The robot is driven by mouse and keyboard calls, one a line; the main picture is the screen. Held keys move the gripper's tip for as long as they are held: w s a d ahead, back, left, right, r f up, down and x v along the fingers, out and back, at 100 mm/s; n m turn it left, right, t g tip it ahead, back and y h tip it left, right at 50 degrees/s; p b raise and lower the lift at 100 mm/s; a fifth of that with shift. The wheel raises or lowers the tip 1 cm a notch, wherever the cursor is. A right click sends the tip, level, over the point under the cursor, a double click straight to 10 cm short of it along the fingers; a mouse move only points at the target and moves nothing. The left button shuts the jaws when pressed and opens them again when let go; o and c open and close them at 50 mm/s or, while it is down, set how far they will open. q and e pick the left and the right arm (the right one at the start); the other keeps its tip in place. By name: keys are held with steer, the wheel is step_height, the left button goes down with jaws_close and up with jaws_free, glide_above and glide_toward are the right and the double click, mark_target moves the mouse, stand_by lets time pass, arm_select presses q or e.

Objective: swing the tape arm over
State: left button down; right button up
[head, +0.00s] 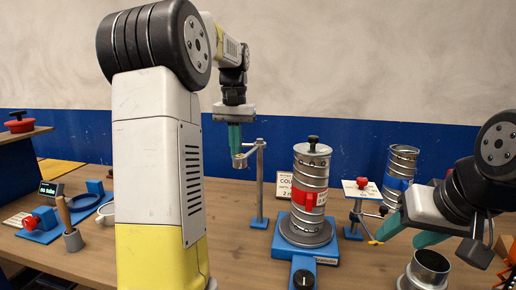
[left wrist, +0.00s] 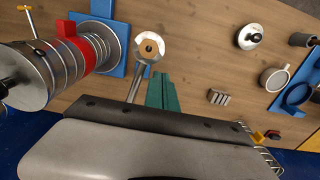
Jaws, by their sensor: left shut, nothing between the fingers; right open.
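The tape arm (head: 250,150) is a grey metal arm on top of an upright post (head: 260,185) with a blue foot, left of the duct stack. Its round end hangs beside my left gripper (head: 235,148), whose teal fingers are shut and empty. In the left wrist view the round end of the tape arm (left wrist: 149,47) lies just beyond the shut teal fingers (left wrist: 162,88); I cannot tell whether they touch. The spiral duct (head: 312,168) stands on a blue base with a red band around it. My right gripper (head: 400,238) is open and empty at the right.
A second duct piece (head: 399,170) stands behind at the right, near a small stand with a red knob (head: 362,183). An open metal cup (head: 431,266) is below my right gripper. A wooden-handled tool in a holder (head: 67,222) stands at the left. Bare table lies left of the post.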

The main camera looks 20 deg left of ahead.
arm_select(q)
steer(key=d, duration=0.5)
steer(key=shift+s+d, duration=0.15)
steer(key=shift+s, duration=0.15)
stand_by(0.6)
stand_by(0.5)
step_height(320, 180, up, 9)
stand_by(0.9)
steer(key=s+d+f+t+h, duration=0.1)
steer(key=s+d+f+t, duration=0.1)
steer(key=s+f, duration=0.5)
steer(key=s+d+f+m+t+h, duration=0.1)
steer(key=s+d+f+t, duration=0.2)
steer(key=s+f, duration=0.4)
steer(key=s+t, duration=0.1)
steer(key=s, duration=0.6)
steer(key=shift+s+d+f, duration=0.2)
steer(key=shift+d+f, duration=0.1)
